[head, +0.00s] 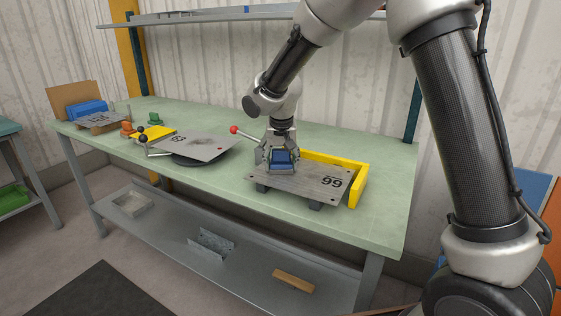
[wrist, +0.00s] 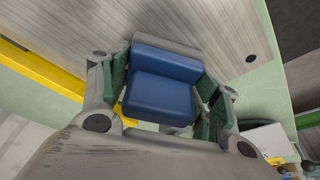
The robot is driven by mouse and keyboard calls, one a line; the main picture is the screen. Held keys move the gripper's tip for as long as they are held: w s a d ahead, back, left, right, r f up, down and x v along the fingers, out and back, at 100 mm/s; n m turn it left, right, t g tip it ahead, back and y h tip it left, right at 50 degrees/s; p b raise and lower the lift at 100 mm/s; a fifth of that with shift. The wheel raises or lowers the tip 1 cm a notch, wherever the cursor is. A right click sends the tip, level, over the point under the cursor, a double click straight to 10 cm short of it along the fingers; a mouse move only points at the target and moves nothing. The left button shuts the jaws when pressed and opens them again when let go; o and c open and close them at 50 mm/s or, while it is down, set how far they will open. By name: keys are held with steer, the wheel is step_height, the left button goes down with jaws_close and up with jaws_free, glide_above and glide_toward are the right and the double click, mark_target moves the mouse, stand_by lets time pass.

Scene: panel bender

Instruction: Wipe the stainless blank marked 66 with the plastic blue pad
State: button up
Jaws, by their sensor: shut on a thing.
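The stainless blank marked 66 (head: 310,184) lies flat, raised on dark supports near the front right of the green bench, its number upside down in the head view. My gripper (head: 281,163) points down over the blank's left part. It is shut on the blue pad (wrist: 163,86), which sits between both fingers in the wrist view. The pad (head: 284,157) is at the blank's surface; whether it touches cannot be told. The blank's brushed grey face (wrist: 75,30) fills the upper part of the wrist view, with one dark hole at right.
A yellow angled stop (head: 358,186) borders the blank's back and right. To the left are a blank marked 63 or similar (head: 205,147) on a round dark base and a red-knobbed lever (head: 234,130). Further left are another plate (head: 100,120) and a blue block (head: 86,109).

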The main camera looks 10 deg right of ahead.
mark_target(291, 163)
steer(key=shift+s+d, duration=0.5)
steer(key=shift+d, duration=0.2)
steer(key=shift+s+d, duration=0.45)
steer(key=shift+d, duration=0.2)
steer(key=shift+s+d+f, duration=0.1)
steer(key=shift+s+d, duration=0.6)
steer(key=shift+d, duration=0.3)
steer(key=shift+s+d+r, duration=0.1)
steer(key=shift+s+d, duration=0.55)
steer(key=shift+d, duration=0.3)
steer(key=shift+s+d+f, duration=0.1)
steer(key=shift+s+d, duration=0.6)
steer(key=shift+d, duration=0.3)
steer(key=shift+s+d, duration=0.4)
steer(key=shift+d, duration=0.2)
steer(key=shift+s+d, duration=0.4)
steer(key=shift+d, duration=0.2)
steer(key=shift+r, duration=0.25)
steer(key=shift+r, duration=2.9)
steer(key=shift+r, duration=0.1)
step_height(291, 163, up, 3)
steer(key=shift+f, duration=0.1)
